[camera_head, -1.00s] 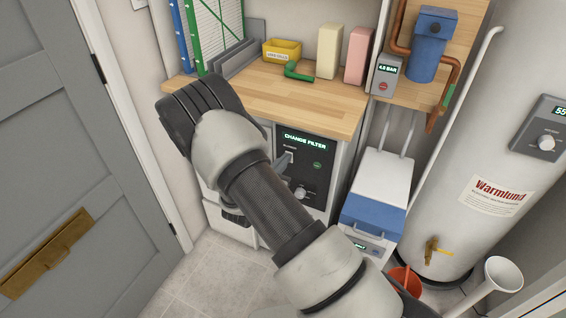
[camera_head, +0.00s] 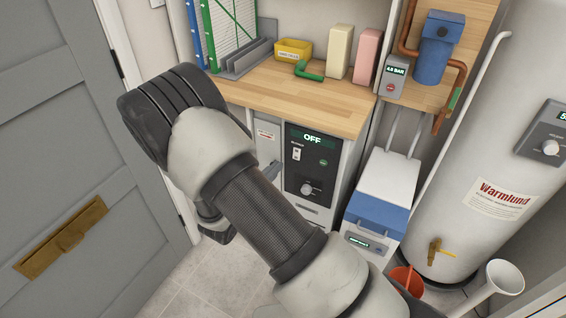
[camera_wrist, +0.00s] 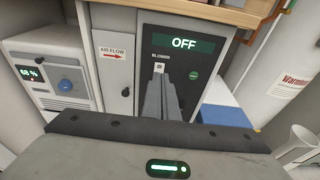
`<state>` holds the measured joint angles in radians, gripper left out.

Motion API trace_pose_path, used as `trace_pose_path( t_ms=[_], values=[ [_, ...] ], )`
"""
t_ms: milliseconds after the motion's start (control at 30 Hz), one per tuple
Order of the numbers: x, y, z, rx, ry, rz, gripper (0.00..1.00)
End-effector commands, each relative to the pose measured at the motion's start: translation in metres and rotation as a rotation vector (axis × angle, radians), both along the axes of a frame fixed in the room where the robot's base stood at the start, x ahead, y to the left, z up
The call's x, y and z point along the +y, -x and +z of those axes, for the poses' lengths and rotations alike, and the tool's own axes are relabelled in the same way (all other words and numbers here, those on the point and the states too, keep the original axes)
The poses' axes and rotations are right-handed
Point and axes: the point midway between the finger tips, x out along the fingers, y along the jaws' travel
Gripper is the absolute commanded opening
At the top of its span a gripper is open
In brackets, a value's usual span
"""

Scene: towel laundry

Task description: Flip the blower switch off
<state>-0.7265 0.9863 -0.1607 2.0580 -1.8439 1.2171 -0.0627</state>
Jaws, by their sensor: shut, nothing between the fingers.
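The blower switch (camera_head: 296,154) is a small white rocker on a black control panel (camera_head: 322,176) under the wooden counter. The panel's display (camera_head: 313,138) reads OFF in green. In the wrist view the switch (camera_wrist: 159,67) sits under the BLOWER label, just beyond my fingertips, and the display (camera_wrist: 184,43) also reads OFF.
A round knob (camera_head: 306,189) and a green button (camera_head: 323,162) are on the same panel. The wooden counter (camera_head: 300,98) overhangs above. A white and blue unit (camera_head: 378,212) stands to the right, before the water heater (camera_head: 480,150). A grey door (camera_head: 60,150) is at left.

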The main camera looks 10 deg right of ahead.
Motion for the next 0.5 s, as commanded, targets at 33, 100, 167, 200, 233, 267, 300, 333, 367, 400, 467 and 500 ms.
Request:
trace_pose_path(
  t_ms=[33, 100, 167, 200, 233, 267, 300, 333, 367, 400, 467, 500],
  values=[
    [0.0042, 0.0051, 0.0037, 0.001, 0.000, 0.001, 0.00],
    [0.0072, 0.0096, 0.0060, 0.000, 0.001, 0.001, 0.00],
    [0.0087, 0.0121, 0.0074, 0.000, 0.001, 0.000, 0.00],
    [0.0093, 0.0133, 0.0079, 0.000, 0.002, -0.001, 0.00],
    [0.0097, 0.0139, 0.0082, 0.000, 0.002, -0.001, 0.00],
    [0.0099, 0.0143, 0.0082, 0.000, 0.002, -0.001, 0.00],
    [0.0100, 0.0146, 0.0083, 0.000, 0.002, -0.001, 0.00],
    [0.0101, 0.0146, 0.0082, 0.000, 0.002, -0.001, 0.00],
    [0.0101, 0.0146, 0.0081, 0.000, 0.002, -0.001, 0.00],
    [0.0100, 0.0146, 0.0081, 0.000, 0.002, -0.001, 0.00],
    [0.0100, 0.0144, 0.0081, 0.000, 0.002, -0.001, 0.00],
    [0.0100, 0.0144, 0.0081, 0.000, 0.002, -0.001, 0.00]
  ],
)
